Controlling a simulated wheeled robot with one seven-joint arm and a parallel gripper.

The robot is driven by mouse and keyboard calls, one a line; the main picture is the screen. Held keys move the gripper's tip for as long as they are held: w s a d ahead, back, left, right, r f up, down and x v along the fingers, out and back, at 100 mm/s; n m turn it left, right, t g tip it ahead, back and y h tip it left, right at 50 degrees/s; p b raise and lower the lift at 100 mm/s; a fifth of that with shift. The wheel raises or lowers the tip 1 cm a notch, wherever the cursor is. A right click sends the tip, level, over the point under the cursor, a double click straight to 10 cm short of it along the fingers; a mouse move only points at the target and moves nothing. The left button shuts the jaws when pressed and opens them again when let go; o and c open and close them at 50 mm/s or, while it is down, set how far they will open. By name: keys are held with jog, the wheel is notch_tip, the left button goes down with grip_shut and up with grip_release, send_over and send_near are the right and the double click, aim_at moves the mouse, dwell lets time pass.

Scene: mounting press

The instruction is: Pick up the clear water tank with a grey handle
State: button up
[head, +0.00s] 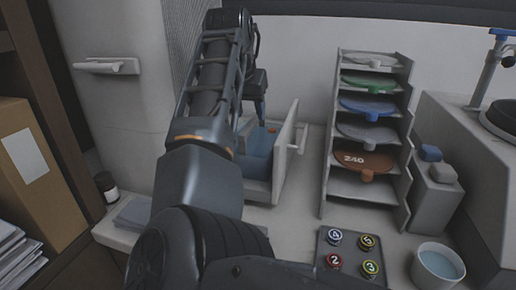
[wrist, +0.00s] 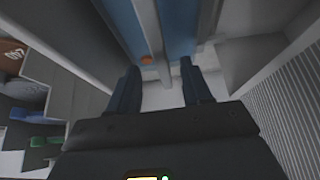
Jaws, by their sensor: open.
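My gripper (head: 262,112) is above the tank's back part, partly hidden by my arm, which also hides the tank's left side. In the wrist view my gripper (wrist: 158,68) is open, its two fingers apart with nothing held between them. Blue tank surfaces (wrist: 176,28) and a pale grey bar with an orange spot show just beyond the fingertips. I cannot tell if they touch.
A rack of coloured discs (head: 369,135) stands close to the tank's right. Numbered round pieces on a dark tray (head: 350,240) and a cup of bluish liquid (head: 437,264) are at the front right. A wall closes the back. A small dark jar (head: 107,187) is at left.

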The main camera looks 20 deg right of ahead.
aim_at(253, 120)
jog(key=x, duration=0.6)
jog(key=shift+w+d+f+p, duration=0.1)
jog(key=shift+w+d+p, duration=0.2)
jog(key=shift+w, duration=0.1)
jog(key=shift+w+d+f, duration=0.1)
jog(key=shift+w+f, duration=0.1)
jog(key=shift+f, duration=0.3)
jog(key=shift+f+p, duration=0.25)
jog(key=shift+p, duration=0.05)
jog(key=shift+c, duration=0.5)
grip_shut()
